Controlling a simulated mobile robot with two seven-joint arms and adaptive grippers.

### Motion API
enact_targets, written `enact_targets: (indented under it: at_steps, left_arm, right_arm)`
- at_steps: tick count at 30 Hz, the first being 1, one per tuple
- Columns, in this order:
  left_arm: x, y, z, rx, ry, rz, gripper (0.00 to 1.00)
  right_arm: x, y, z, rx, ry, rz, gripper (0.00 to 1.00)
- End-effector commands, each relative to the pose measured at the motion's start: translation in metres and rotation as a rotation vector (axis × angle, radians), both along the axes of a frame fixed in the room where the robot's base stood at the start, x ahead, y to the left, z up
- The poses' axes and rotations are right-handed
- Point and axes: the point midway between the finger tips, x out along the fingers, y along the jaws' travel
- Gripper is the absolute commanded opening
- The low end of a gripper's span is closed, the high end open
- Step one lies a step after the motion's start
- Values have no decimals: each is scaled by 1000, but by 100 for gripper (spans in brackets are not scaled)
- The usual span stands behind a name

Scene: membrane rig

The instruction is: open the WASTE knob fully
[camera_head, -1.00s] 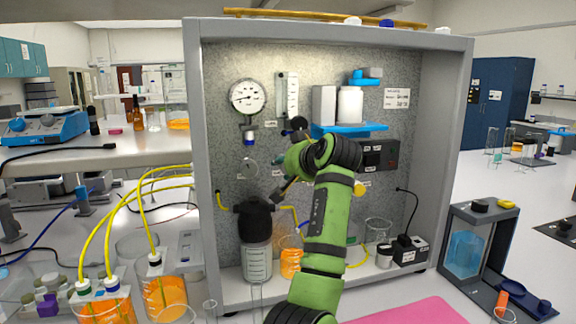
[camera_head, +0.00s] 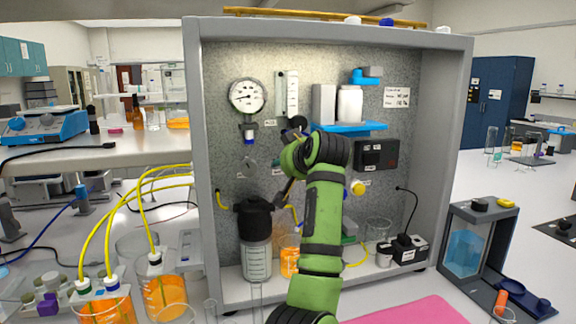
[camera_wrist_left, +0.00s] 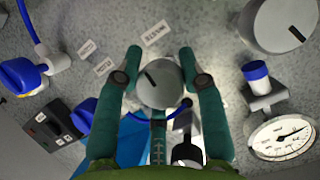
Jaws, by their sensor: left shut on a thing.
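My left gripper (camera_wrist_left: 159,62) has its two green fingers on either side of a round grey knob (camera_wrist_left: 158,92) in the left wrist view, shut on it. The knob bears a dark pointer line slanting towards the upper left. A tag (camera_wrist_left: 157,33) sits just beyond it, its print too blurred to read surely. In the head view my left gripper (camera_head: 278,166) is at the speckled panel (camera_head: 225,95), below the gauge; my arm hides part of the panel there. My right gripper is not in view.
A second grey knob (camera_wrist_left: 281,26) and a pressure gauge (camera_wrist_left: 283,137) flank the gripper in the left wrist view. A blue knob (camera_wrist_left: 22,77) is at the left. In the head view, a dark-capped bottle (camera_head: 256,255) stands below, and a blue shelf (camera_head: 349,128) is at the upper right.

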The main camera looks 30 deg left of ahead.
Motion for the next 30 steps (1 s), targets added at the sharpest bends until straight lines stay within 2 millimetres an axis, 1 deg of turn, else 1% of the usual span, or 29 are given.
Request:
enact_targets:
  at_steps: [1,2,3,11,15,20,24,30]
  left_arm:
    - [-1,1,0,-2,-1,3,47]
    - [0,1,0,-2,-1,3,59]
    - [-1,1,0,-1,0,3,62]
    - [0,0,-1,-1,1,1,62]
    - [-3,-5,2,-1,1,0,62]
    - [-17,-24,11,-2,-2,-2,62]
    - [-35,-47,23,-3,-3,-2,62]
    - [-56,-74,38,-3,-1,-1,62]
  right_arm:
    - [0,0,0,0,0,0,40]
    - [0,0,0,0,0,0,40]
    - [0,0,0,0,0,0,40]
    - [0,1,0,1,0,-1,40]
    - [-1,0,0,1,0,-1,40]
    - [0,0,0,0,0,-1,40]
    - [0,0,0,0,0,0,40]
    - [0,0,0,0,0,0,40]
